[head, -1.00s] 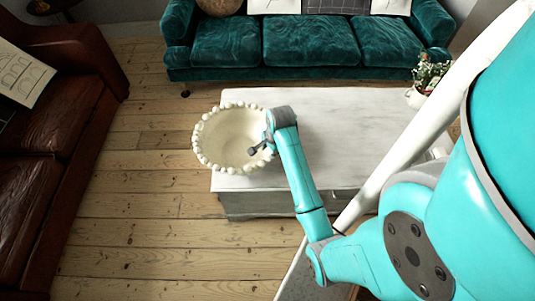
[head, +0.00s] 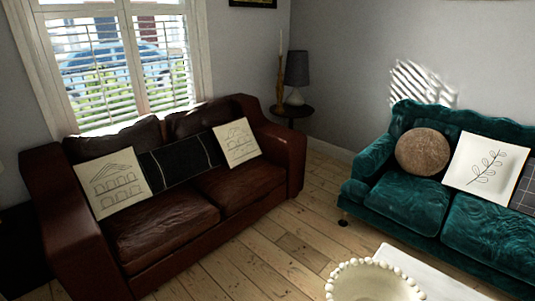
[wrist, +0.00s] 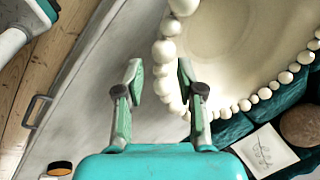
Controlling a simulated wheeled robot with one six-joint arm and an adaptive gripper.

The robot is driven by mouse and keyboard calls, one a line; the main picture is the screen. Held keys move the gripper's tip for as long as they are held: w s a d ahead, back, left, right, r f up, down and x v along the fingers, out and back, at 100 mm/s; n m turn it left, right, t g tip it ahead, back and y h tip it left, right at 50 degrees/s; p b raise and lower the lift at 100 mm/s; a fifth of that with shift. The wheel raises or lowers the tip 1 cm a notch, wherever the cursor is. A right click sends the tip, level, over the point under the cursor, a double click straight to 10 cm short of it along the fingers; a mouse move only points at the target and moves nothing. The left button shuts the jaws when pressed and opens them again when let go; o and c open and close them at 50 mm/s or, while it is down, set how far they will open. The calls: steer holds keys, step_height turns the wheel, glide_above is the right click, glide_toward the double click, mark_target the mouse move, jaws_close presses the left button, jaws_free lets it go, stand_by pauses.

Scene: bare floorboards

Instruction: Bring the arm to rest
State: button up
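My gripper (wrist: 159,72) shows in the wrist view with its two fingers apart. It is open. The cream bowl (wrist: 235,40) with a beaded rim is just beyond the fingertips, and part of its rim shows between them. I cannot tell whether a finger touches the rim. The bowl also shows at the bottom of the head view (head: 372,284), cut off by the frame edge. My arm and gripper are out of the head view.
The white table (head: 425,275) stands under the bowl; its pale top (wrist: 85,115) fills the wrist view's left middle. A brown leather sofa (head: 165,225) is at left, a teal sofa (head: 405,200) at right. Bare floorboards (head: 270,250) lie between them.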

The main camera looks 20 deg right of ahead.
steer(key=s+a+n+t+h, duration=0.1)
steer(key=s+a+n+t, duration=0.3)
steer(key=a, duration=0.5)
steer(key=s+a+n+t+h, duration=0.1)
steer(key=s+a+n, duration=0.4)
steer(key=a, duration=0.4)
steer(key=s+a+r+n+t+y, duration=0.1)
steer(key=s+a+r+n+t, duration=0.2)
steer(key=r, duration=0.7)
steer(key=s+a+r+n+t+y, duration=0.2)
steer(key=s+a+r+n+t, duration=0.2)
steer(key=s+a+r+n, duration=0.3)
steer(key=s+r+n, duration=0.1)
steer(key=s+r, duration=0.3)
steer(key=shift+s+r, duration=0.15)
steer(key=shift+s, duration=0.1)
steer(key=shift+d, duration=0.1)
